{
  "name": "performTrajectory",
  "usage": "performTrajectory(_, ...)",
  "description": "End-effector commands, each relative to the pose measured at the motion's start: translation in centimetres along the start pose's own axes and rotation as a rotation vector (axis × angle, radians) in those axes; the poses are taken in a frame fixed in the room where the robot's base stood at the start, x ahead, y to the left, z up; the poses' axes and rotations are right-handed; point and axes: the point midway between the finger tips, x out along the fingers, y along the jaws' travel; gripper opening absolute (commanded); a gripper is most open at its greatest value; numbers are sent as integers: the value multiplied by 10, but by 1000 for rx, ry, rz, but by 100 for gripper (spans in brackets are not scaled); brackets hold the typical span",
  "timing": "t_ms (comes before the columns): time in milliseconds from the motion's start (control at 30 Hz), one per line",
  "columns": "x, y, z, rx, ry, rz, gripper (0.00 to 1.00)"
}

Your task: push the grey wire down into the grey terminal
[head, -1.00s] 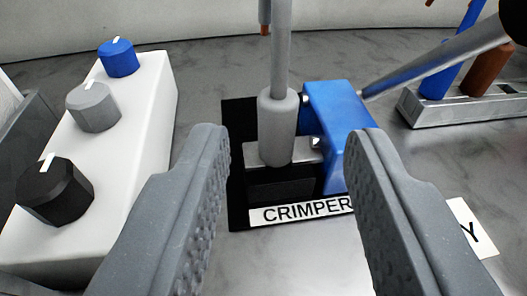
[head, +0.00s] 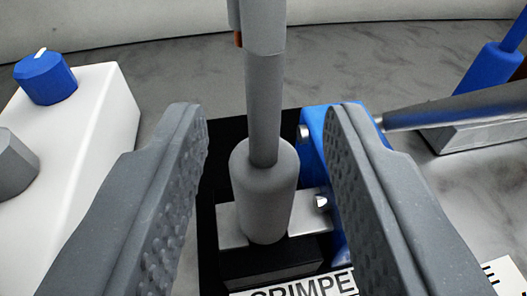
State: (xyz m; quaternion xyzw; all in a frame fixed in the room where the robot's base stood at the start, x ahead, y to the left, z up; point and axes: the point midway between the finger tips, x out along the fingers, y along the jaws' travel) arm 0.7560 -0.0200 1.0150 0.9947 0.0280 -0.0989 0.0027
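The grey terminal (head: 263,195) is a thick upright cylinder in the crimper, over a silver block. The grey wire (head: 264,105) stands upright with its lower end at the terminal's top; how deep it sits inside is hidden. A wider grey part shows at the wire's top, at the picture's upper edge. My gripper (head: 262,120) is open, one finger left and one right of the wire and terminal, with visible gaps on both sides. The crimper (head: 310,135) has a blue body, a black base and a metal lever.
A white box (head: 95,130) with a blue knob (head: 45,77) and a grey knob (head: 12,165) stands at the left. A metal rack (head: 465,135) with a blue wire (head: 492,80) is at the right. The crimper's lever (head: 450,108) reaches rightward.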

Motion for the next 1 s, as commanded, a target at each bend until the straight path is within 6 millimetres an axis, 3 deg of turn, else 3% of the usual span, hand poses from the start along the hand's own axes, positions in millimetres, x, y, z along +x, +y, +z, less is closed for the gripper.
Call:
performTrajectory(433,44,-1,6,-1,-1,-1,36)
performTrajectory(733,50,0,5,0,-2,1,36)
performTrajectory(767,50,0,5,0,-2,1,33)
performTrajectory(900,50,-1,5,0,-2,0,0)
performTrajectory(1000,50,-1,5,0,-2,0,0)
